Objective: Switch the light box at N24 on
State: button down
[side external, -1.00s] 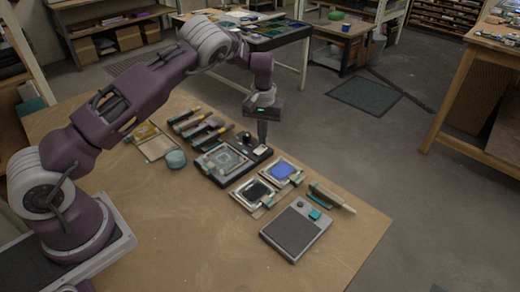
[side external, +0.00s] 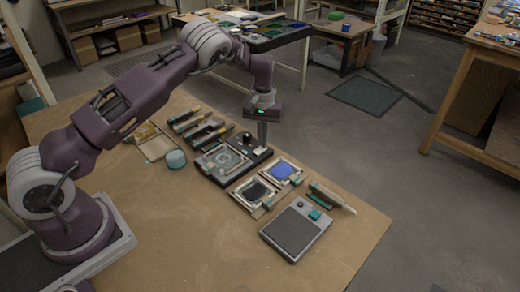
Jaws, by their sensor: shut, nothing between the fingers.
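The light box is a dark, flat unit (side external: 227,178) near the middle of the table. A framed glass panel (side external: 222,160) lies on its left part, and a round black knob (side external: 247,138) and a small pale switch (side external: 261,152) are on its right part. No N24 label can be read. My gripper (side external: 262,143) points straight down over the switch end of the box, fingers shut and empty. Its tips are at or just above the pale switch; I cannot tell whether they touch.
Two framed panes, one black (side external: 254,191) and one blue (side external: 281,170), lie in front of the box. A grey device (side external: 296,232) is nearer the front. The front left table is clear.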

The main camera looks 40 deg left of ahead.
jog(key=shift+f, duration=0.7)
jog(key=shift+r, duration=3.55)
jog(key=s+d+r+m+t+h, duration=0.1)
jog(key=s+d+r, duration=0.2)
jog(key=s+r, duration=0.7)
jog(key=s+d+r+m+t+h, duration=0.15)
jog(key=s+d+r, duration=0.4)
jog(key=r, duration=0.75)
jog(key=s+d+m+t+y, duration=0.1)
jog(key=s+m+t+y, duration=0.1)
jog(key=s, duration=2)
jog(key=shift+s+f+m+t, duration=0.2)
jog(key=shift+s+m+t, duration=0.15)
jog(key=shift+m+t, duration=0.3)
